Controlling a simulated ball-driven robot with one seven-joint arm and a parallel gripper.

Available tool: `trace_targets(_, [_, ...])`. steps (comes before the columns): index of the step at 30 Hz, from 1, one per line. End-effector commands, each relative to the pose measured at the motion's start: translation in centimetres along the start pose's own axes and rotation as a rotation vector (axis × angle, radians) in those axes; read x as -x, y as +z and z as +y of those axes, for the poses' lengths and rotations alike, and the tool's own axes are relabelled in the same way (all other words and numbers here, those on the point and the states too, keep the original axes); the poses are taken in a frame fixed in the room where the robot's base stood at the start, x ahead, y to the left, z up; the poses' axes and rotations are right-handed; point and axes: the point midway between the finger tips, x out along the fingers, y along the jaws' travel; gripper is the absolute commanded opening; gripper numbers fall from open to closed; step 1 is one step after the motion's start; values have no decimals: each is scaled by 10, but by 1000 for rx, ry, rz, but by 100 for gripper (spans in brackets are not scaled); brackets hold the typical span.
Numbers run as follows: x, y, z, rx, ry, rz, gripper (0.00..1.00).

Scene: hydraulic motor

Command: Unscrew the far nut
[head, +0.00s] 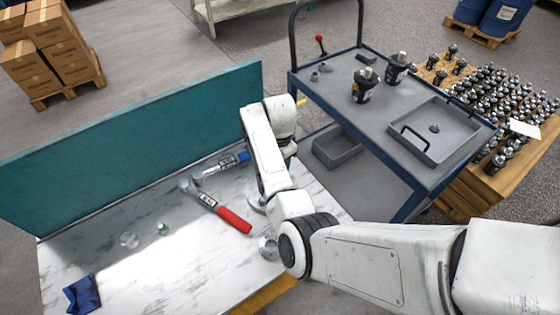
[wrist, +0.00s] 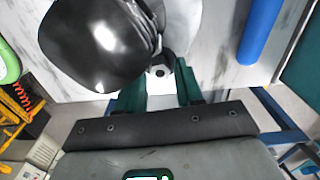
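In the wrist view the hydraulic motor shows as a glossy black rounded body (wrist: 95,45) beside a pale metal part (wrist: 181,28). A small dark nut (wrist: 160,71) with a light centre sits at its near edge. The two green fingers of my gripper (wrist: 161,88) stand apart, one on each side of the nut, with their tips close to it. I cannot tell whether they touch it. In the head view my arm hides the gripper and most of the motor. A round metal part (head: 268,246) shows beside my arm on the marble-patterned table (head: 190,285). The other nut cannot be made out.
A red-handled tool (head: 233,219) and a blue-handled tool (head: 228,162) lie on the table. A teal panel (head: 130,140) borders the table. A cart (head: 400,120) with motors and a tray stands right.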

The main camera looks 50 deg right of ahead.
Motion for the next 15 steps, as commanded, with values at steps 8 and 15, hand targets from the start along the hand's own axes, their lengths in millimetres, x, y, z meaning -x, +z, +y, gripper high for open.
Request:
trace_targets(8, [0, 0, 0, 0, 0, 0, 13])
trace_targets(15, [0, 0, 0, 10, 0, 0, 0])
